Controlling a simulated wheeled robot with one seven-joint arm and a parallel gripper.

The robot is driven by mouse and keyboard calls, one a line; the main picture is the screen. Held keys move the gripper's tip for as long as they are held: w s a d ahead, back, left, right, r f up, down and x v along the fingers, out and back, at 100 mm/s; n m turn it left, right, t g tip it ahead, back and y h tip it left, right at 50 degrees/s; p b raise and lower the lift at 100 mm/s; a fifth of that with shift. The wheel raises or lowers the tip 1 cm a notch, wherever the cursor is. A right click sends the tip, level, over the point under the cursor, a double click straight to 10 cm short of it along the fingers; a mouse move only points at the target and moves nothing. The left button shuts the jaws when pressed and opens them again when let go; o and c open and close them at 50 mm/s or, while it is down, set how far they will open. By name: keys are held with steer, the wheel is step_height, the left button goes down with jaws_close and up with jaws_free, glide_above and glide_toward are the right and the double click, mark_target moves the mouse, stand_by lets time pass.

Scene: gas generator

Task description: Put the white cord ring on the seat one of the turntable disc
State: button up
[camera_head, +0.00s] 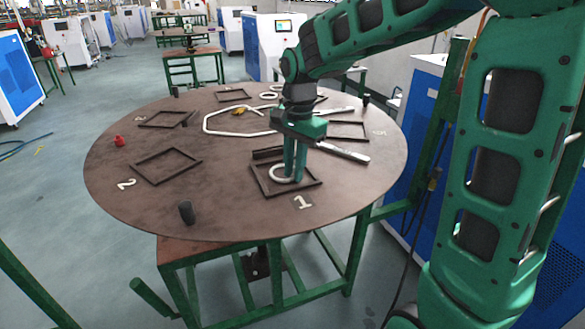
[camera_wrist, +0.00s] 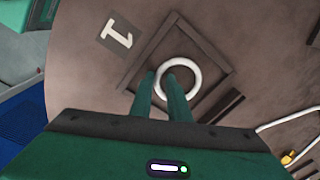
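The white cord ring (camera_head: 273,173) lies flat, or very close to flat, inside the dark square frame (camera_head: 316,186) beside the numeral 1 (camera_head: 302,202) on the brown turntable disc (camera_head: 225,220). My gripper (camera_head: 294,180) points down at the ring. In the wrist view my gripper (camera_wrist: 160,76) has one finger outside the ring (camera_wrist: 193,60) and one inside, with the ring's near side between the fingertips. A narrow gap shows between the fingers; whether they press on the cord is unclear. The frame (camera_wrist: 222,100) surrounds the ring.
Other square frames stand around the disc, one near the numeral 2 (camera_head: 126,184). A larger white cord loop (camera_head: 206,122) lies mid-disc with a yellow piece (camera_head: 239,111). A black cylinder (camera_head: 186,212) and a red object (camera_head: 119,141) stand near the rim. A blue-white cabinet (camera_head: 410,115) is at right.

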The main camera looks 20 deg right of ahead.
steer(key=shift+o, duration=0.5)
step_height(320, 180, up, 12)
steer(key=s+d+f+n, duration=0.2)
steer(key=s+d+f, duration=0.2)
steer(key=s, duration=0.5)
steer(key=s+d+f+n, duration=0.1)
steer(key=s+d+f, duration=0.4)
steer(key=s, duration=0.5)
steer(key=s+d+f+n, duration=0.2)
steer(key=s+d+f, duration=0.3)
steer(key=s+d, duration=0.2)
steer(key=shift+s+f+n+g, duration=0.2)
steer(key=shift+s+n+g, duration=0.15)
steer(key=shift+s, duration=0.9)
steer(key=shift+w+f, duration=0.2)
steer(key=shift+w, duration=0.45)
